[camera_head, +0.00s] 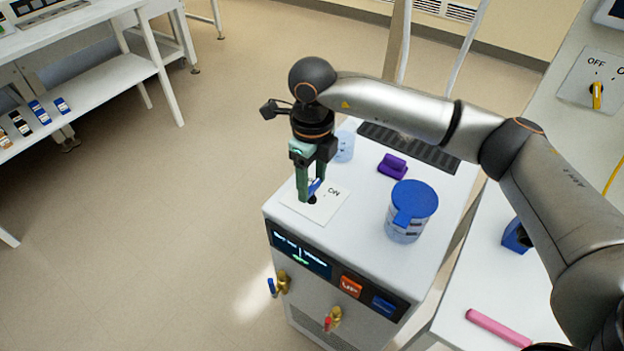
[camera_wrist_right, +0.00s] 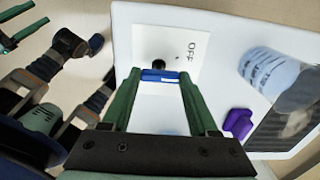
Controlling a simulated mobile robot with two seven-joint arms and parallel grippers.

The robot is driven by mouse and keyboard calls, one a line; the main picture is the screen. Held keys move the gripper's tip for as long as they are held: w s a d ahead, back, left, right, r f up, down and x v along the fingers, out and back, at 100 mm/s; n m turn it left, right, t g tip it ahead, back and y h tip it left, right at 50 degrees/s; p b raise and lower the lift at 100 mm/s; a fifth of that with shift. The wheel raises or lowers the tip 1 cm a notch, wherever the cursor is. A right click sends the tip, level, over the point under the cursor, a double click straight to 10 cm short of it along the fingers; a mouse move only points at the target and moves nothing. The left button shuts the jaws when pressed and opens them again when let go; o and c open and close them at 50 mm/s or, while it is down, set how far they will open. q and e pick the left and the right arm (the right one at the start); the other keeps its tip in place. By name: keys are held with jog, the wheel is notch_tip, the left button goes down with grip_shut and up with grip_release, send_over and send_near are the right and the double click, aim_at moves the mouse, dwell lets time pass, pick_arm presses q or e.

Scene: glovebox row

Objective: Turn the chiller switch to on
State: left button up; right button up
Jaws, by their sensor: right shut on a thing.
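The chiller (camera_head: 345,248) is a white cabinet with a dark front panel. On its top is a white switch plate (camera_head: 325,208) marked ON, and OFF shows on the plate in the wrist view (camera_wrist_right: 195,30). My right gripper (camera_head: 311,196) points down over the plate and is shut on the switch's blue handle (camera_wrist_right: 160,76), beside its black hub (camera_wrist_right: 158,63). The fingers partly hide the handle and plate in the head view, so I cannot tell its exact setting. My left gripper (camera_wrist_right: 27,22) shows only at the wrist view's left edge, with its green fingers apart.
A blue-lidded jug (camera_head: 410,212), a purple object (camera_head: 393,166) and a clear beaker (camera_head: 344,146) stand on the chiller top. Brass taps (camera_head: 333,319) stick out from its front. Another OFF-marked switch (camera_head: 596,94) is at right. The floor at left is clear.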

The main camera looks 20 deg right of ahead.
aim_at(312, 186)
dwell(0.4)
jog(key=o, duration=1.4)
notch_tip(312, 186, up, 13)
jog(key=shift+f, duration=0.2)
